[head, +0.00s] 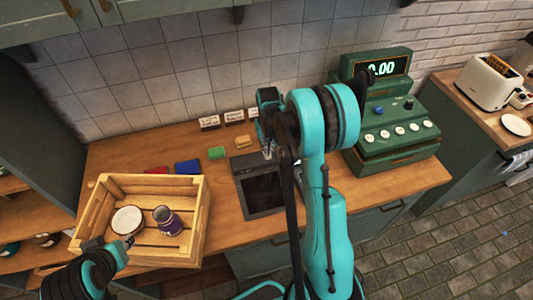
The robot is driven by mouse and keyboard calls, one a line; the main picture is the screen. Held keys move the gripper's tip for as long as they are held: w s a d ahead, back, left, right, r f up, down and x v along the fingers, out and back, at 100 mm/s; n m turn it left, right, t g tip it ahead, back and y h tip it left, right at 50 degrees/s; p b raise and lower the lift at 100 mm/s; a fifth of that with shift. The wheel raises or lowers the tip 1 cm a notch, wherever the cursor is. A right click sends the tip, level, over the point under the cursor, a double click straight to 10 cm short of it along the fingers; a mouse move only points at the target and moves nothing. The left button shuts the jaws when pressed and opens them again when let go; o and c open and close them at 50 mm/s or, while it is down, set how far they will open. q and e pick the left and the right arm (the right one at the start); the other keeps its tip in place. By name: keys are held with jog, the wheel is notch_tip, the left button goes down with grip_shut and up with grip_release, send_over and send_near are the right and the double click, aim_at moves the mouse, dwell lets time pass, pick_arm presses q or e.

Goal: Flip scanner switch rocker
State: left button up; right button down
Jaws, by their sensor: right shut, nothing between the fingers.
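A dark flat device with a black glass top, which looks like the scanner (262,196), is set in the wooden counter in the middle. My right arm crosses its right side and hides part of it. My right gripper (267,153) is shut and empty at the scanner's raised back edge. I cannot make out the switch rocker; the gripper and arm may cover it. My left gripper (126,245) is at the front left of the wooden crate, too small and dark to tell whether it is open.
The wooden crate (202,222) holds a white round item (127,220) and a purple jar (167,220). Red (156,170), blue (188,166), green (216,153) and yellow (243,141) pieces lie behind. A green cash register (390,150) stands right of my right arm.

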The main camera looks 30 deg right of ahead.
jog(key=shift+f+b, duration=0.9)
jog(key=shift+f, duration=0.15)
dwell(0.4)
jog(key=shift+r, duration=0.1)
jog(key=shift+r+p, duration=2.1)
jog(key=shift+r, duration=1.4)
jog(key=shift+f, duration=0.1)
